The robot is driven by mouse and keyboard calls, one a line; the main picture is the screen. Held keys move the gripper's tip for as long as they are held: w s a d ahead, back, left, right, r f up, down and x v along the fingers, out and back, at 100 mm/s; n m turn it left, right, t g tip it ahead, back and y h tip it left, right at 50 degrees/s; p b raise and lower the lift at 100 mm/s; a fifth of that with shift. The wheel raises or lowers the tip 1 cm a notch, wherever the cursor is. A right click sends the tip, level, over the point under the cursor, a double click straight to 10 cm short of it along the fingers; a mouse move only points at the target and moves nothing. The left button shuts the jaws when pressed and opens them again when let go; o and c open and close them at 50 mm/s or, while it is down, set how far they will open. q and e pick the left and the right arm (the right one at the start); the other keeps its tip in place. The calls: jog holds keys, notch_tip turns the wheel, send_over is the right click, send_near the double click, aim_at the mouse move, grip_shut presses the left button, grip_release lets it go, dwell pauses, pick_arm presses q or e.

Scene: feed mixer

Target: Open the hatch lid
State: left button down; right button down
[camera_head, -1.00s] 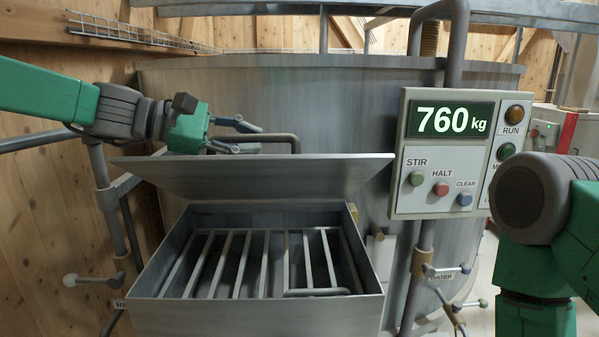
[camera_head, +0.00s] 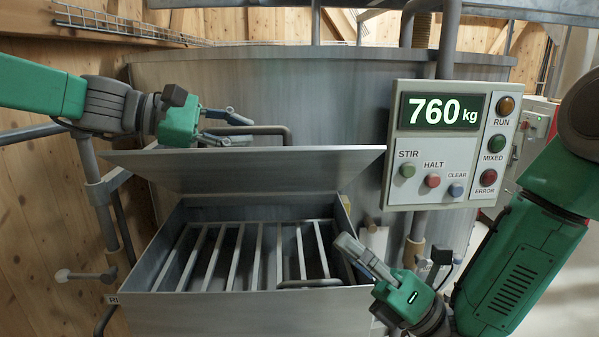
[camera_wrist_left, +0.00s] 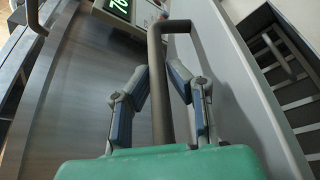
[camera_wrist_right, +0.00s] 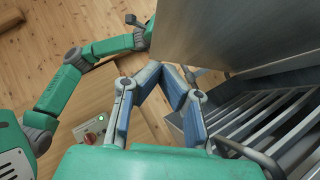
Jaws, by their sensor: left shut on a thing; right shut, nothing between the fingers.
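The hatch lid (camera_head: 250,168) is a grey metal plate, raised and tilted up at the back of the hopper (camera_head: 245,312). Its bent bar handle (camera_head: 268,130) sticks out behind it. My left gripper (camera_head: 243,129) is shut on the handle, and the left wrist view shows the bar (camera_wrist_left: 160,95) between its fingers (camera_wrist_left: 159,75). The lid shows on the right in that view (camera_wrist_left: 235,95). My right gripper (camera_head: 347,247) is shut and empty over the hopper's right front rim. In the right wrist view its fingertips (camera_wrist_right: 172,68) meet, with the lid (camera_wrist_right: 225,30) beyond them.
A bar grate (camera_head: 250,255) lies inside the hopper. A control panel (camera_head: 450,145) reading 760 kg stands to the right, in front of the big mixer tank (camera_head: 330,90). Pipes with valve levers (camera_head: 85,275) run on the left, near the wooden wall.

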aim_at(282, 153)
jog(key=x, duration=0.4)
jog(key=d+r+x, duration=0.1)
jog(key=x, duration=0.7)
jog(key=shift+w+d+r, duration=0.3)
jog(key=shift+w+d, duration=0.05)
jog(key=shift+w, duration=0.05)
jog(key=shift+w+r, duration=0.45)
jog(key=shift+r, duration=0.15)
